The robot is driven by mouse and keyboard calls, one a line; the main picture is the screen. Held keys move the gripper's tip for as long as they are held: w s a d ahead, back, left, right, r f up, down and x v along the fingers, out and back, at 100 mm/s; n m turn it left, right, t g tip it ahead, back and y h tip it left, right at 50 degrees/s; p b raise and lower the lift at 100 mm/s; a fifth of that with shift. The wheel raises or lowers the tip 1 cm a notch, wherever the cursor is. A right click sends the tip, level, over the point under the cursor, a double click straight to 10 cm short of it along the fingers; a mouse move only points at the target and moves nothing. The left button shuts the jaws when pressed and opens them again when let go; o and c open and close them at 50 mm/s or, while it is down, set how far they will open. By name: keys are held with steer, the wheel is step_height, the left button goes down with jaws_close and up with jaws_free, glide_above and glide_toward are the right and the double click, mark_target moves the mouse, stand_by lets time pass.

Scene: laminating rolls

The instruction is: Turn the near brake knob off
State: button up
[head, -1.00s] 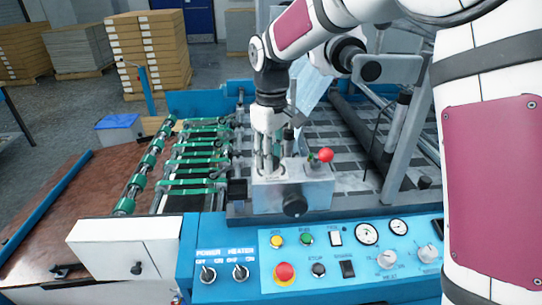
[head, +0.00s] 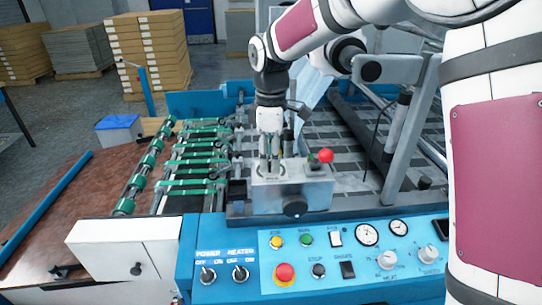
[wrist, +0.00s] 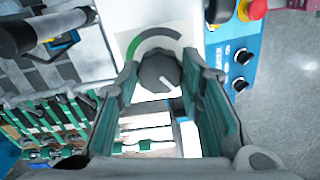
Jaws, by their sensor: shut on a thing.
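The near brake knob (wrist: 158,72) is a dark round knob on a pale dial plate in the wrist view. A green and grey arc curves round it, and its white pointer line points to the lower right. My gripper (wrist: 160,75) has its two green-padded fingers on either side of the knob, closed on it. In the head view my gripper (head: 271,170) points straight down onto the top of the grey metal box (head: 275,199). There the fingers hide most of the knob.
A red ball-topped lever (head: 325,156) stands close to the right of my gripper. A black knob (head: 294,208) sits on the box's front. The blue control panel (head: 240,292) lies in front, with a red button (head: 285,272). Green-wheeled rollers (head: 195,160) are at left.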

stand_by(0.3)
steer(key=o, duration=1.2)
steer(key=shift+c, duration=0.2)
step_height(320, 180, up, 12)
